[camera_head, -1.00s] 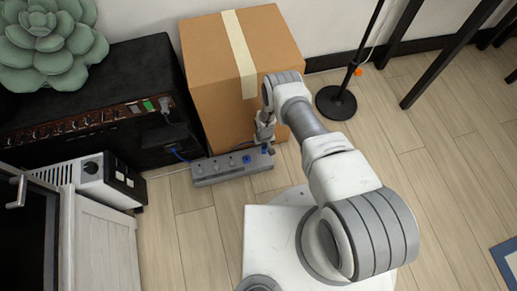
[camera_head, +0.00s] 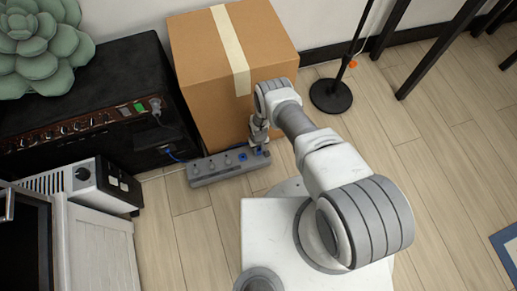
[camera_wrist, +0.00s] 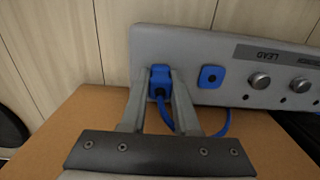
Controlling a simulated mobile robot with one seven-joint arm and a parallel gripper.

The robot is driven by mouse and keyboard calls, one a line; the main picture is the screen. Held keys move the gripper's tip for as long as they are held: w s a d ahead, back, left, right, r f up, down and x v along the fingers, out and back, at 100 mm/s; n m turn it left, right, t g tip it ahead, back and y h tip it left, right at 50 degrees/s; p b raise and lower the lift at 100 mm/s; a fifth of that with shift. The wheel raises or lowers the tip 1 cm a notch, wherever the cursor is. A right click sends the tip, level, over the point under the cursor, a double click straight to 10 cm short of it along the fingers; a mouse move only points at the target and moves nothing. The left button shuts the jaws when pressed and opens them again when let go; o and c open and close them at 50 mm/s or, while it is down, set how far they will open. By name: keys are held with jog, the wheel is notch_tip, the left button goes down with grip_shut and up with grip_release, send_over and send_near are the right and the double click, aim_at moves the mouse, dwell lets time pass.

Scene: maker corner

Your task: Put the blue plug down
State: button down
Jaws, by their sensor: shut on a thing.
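The blue plug (camera_wrist: 160,76) is between the fingers of my gripper (camera_wrist: 157,88) in the wrist view. My gripper is shut on it. The plug is at the face of the grey strip (camera_wrist: 215,50), near one end; I cannot tell whether it is seated in a socket there. A blue cable (camera_wrist: 224,126) runs from the plug and curves back towards the box. In the head view my gripper (camera_head: 259,137) is over the right end of the grey strip (camera_head: 217,173), and the plug is small and partly hidden there.
A large cardboard box (camera_head: 232,60) stands right behind the strip and gripper. A black amplifier-like unit (camera_head: 90,88) is at the left, with a white device (camera_head: 95,180) in front. A blue socket (camera_wrist: 211,77) and several knobs sit along the strip.

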aim_at(259, 149)
jog(key=shift+f, duration=0.35)
jog(key=c, duration=0.7)
grip_release()
jog(key=shift+o, duration=0.2)
jog(key=shift+r, duration=0.1)
notch_tip(259, 149, up, 13)
jog(key=p, duration=0.5)
